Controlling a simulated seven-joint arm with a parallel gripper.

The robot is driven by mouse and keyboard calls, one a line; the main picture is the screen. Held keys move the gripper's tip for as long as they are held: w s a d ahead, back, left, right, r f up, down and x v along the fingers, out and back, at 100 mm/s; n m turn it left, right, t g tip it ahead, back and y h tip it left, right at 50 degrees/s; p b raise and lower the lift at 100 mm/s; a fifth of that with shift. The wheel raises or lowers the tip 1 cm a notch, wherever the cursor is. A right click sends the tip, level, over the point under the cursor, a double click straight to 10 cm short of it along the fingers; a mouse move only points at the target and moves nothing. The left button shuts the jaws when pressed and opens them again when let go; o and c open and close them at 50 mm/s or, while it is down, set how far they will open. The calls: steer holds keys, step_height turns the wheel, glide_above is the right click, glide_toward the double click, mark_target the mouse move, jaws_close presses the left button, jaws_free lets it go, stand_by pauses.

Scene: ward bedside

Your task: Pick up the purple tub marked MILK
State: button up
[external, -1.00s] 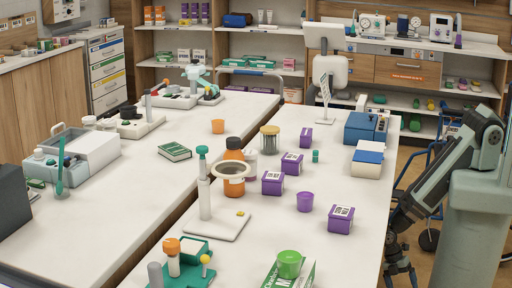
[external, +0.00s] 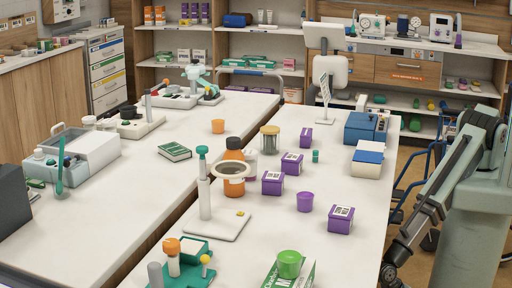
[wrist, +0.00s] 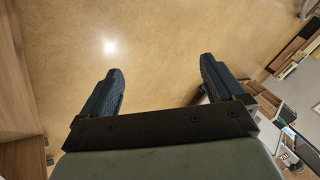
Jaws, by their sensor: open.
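The lettering is too small to read, so I cannot tell which says MILK. A plain purple cup (external: 305,201) stands among them. My gripper is open and empty in the wrist view (wrist: 157,77), with bare floor between its fingers. In the external view my wrist is low beside the table's right edge, apart from the tubs; the fingertips are not clear there.
A green cup (external: 289,263) on a box is at the table's near end. A ring stand (external: 231,170), an orange bottle (external: 234,148) and a jar (external: 269,139) stand left of the tubs. Blue-and-white boxes (external: 367,160) are at the back right.

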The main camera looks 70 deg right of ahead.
steer(key=s+a+r+t+h, duration=0.1)
steer(key=a+r+t+h, duration=0.1)
steer(key=a+r, duration=1.3)
steer(key=s+a+r+t+h, duration=0.15)
steer(key=s+a+r, duration=0.35)
steer(key=a+r, duration=0.55)
step_height(320, 180, up, 27)
steer(key=m+t+y, duration=0.3)
steer(key=m+y, duration=0.1)
steer(key=m, duration=0.4)
glide_above(342, 211)
steer(key=f, duration=0.7)
steer(key=shift+s+f, duration=0.2)
steer(key=shift+s, duration=0.05)
steer(key=shift+w+f, duration=0.15)
steer(key=shift+f, duration=1.15)
steer(key=shift+w+f, duration=0.15)
steer(key=shift+f, duration=1.1)
